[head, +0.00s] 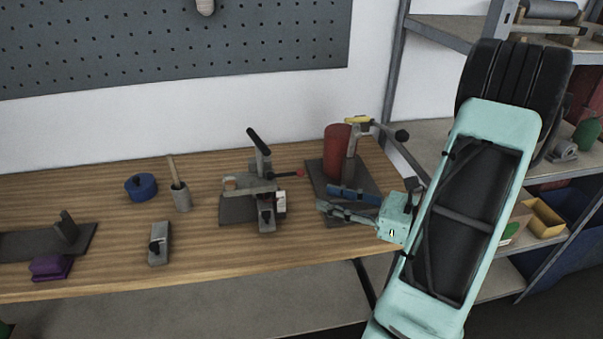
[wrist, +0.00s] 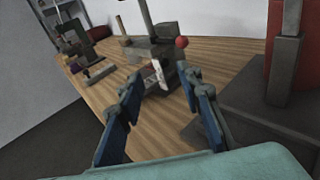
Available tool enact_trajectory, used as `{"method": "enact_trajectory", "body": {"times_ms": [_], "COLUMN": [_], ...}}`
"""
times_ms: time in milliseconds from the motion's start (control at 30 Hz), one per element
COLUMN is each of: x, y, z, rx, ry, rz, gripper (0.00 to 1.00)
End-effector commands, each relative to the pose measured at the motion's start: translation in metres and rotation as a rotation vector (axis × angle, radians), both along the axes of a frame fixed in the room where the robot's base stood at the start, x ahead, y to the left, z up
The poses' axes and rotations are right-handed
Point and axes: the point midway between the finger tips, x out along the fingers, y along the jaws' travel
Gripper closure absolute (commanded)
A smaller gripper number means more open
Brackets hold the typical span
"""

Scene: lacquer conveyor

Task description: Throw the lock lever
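A clamp fixture (head: 268,215) stands on a dark plate in the middle of the bench, and it also shows ahead in the wrist view (wrist: 155,82). A lever with a black grip (head: 258,140) rises from it, leaning left in the head view. A thin rod with a red ball (head: 300,173) sticks out to its right; the ball shows in the wrist view (wrist: 181,42). Which one is the lock lever is not marked. My gripper (head: 326,198) is right of the fixture, apart from it. Its blue-padded fingers (wrist: 160,82) are spread and empty, pointing toward the fixture.
A red cylinder (head: 337,138) and a post with a black-knobbed arm (head: 402,135) stand on a dark plate behind my gripper. Left on the wooden bench are a blue disc (head: 141,187), a grey cup (head: 181,200), a grey block (head: 159,243) and a purple piece (head: 50,268).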

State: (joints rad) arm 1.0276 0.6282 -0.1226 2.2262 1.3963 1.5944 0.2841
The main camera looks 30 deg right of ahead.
Motion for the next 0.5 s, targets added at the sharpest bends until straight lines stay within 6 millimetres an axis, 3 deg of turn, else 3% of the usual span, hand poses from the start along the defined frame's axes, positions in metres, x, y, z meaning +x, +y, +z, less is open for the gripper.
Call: {"method": "enact_trajectory", "body": {"times_ms": [100, 200, 367, 500], "x": [-0.007, -0.010, -0.002, 0.018], "y": [-0.025, -0.035, -0.032, -0.020], "z": [0.003, 0.006, 0.008, 0.008], "rx": [0.032, 0.042, 0.044, 0.044], "ry": [-0.056, -0.083, -0.092, -0.091], "rz": [-0.076, -0.106, -0.113, -0.109], "gripper": [0.67, 0.67, 0.67, 0.67]}}
